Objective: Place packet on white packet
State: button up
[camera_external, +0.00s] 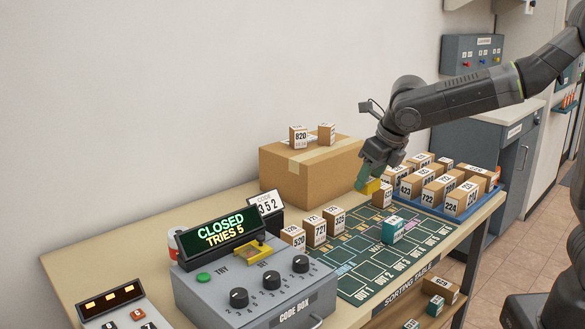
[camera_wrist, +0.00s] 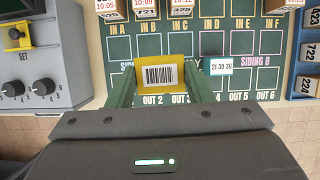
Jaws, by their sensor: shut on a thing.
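My gripper (camera_external: 366,183) is shut on a yellow packet (camera_external: 372,187) with a white barcode label. In the wrist view the yellow packet (camera_wrist: 163,75) sits between the two green fingers of my gripper (camera_wrist: 162,85). It is held over the dark green sorting mat (camera_external: 352,280); its height above the mat is hard to tell. I cannot make out a plainly white packet in either view. A teal box with a white label (camera_external: 392,230) stands on the mat; in the wrist view this teal box (camera_wrist: 217,66) is just right of my right finger.
Numbered brown boxes (camera_external: 315,231) stand along the mat's back edge. A blue tray (camera_external: 489,204) of boxes is at right. A large carton (camera_external: 300,184) is behind, and the code box (camera_external: 250,300) is at front left. Several mat squares are bare.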

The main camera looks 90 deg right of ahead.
jog(key=w+d+r+m+p, duration=0.25)
jog(key=w+d, duration=0.85)
jog(key=w, duration=0.6)
jog(key=w+d+f+m+g+h+p, duration=0.1)
jog(key=w+d+f+m+g+p, duration=0.15)
jog(key=w+d, duration=0.7)
jog(key=shift+t, duration=0.45)
jog(key=f, duration=0.5)
jog(key=s+d+f, duration=0.1)
jog(key=f, duration=0.9)
jog(key=shift+s+d+f, duration=0.25)
jog(key=shift+d+f, duration=0.05)
jog(key=shift+f, duration=0.1)
jog(key=shift+f, duration=0.1)
jog(key=o, duration=0.6)
jog(key=shift+f, duration=0.1)
jog(key=shift+c, duration=0.2)
jog(key=o, duration=0.4)
jog(key=shift+o, duration=0.2)
jog(key=b+v, duration=0.2)
jog(key=v, duration=1)
jog(key=shift+r, duration=0.2)
